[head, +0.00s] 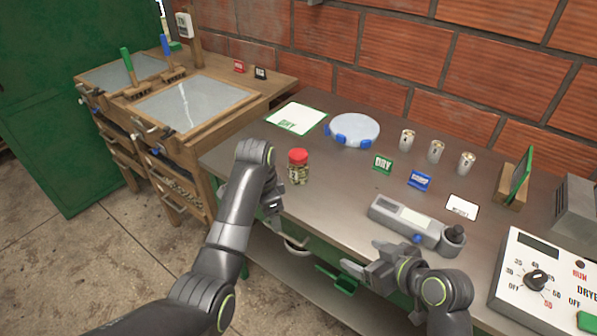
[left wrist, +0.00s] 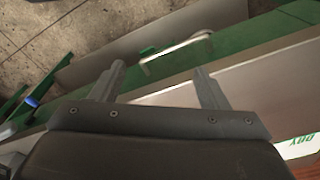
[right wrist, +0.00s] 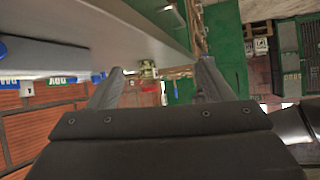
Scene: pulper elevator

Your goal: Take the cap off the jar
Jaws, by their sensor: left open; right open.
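The jar (head: 299,176) is a small clear jar with greenish contents and a red cap (head: 298,155) on top. It stands upright on the metal table near its left front edge. In the right wrist view the jar (right wrist: 148,70) appears upside down between the fingers but far off, with its red cap (right wrist: 150,88) below it. My left gripper (head: 273,206) is open and empty by the table's front edge, close to the jar on its left front side. The jar is not seen in the left wrist view. My right gripper (head: 358,266) is open and empty at the front edge, right of the jar.
A grey handheld meter (head: 417,224) lies behind my right gripper. Green (head: 382,163) and blue (head: 419,180) signs, several metal cans (head: 436,151) and a round blue-clipped dish (head: 354,130) stand farther back. A dryer control box (head: 540,280) is at right. The table around the jar is clear.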

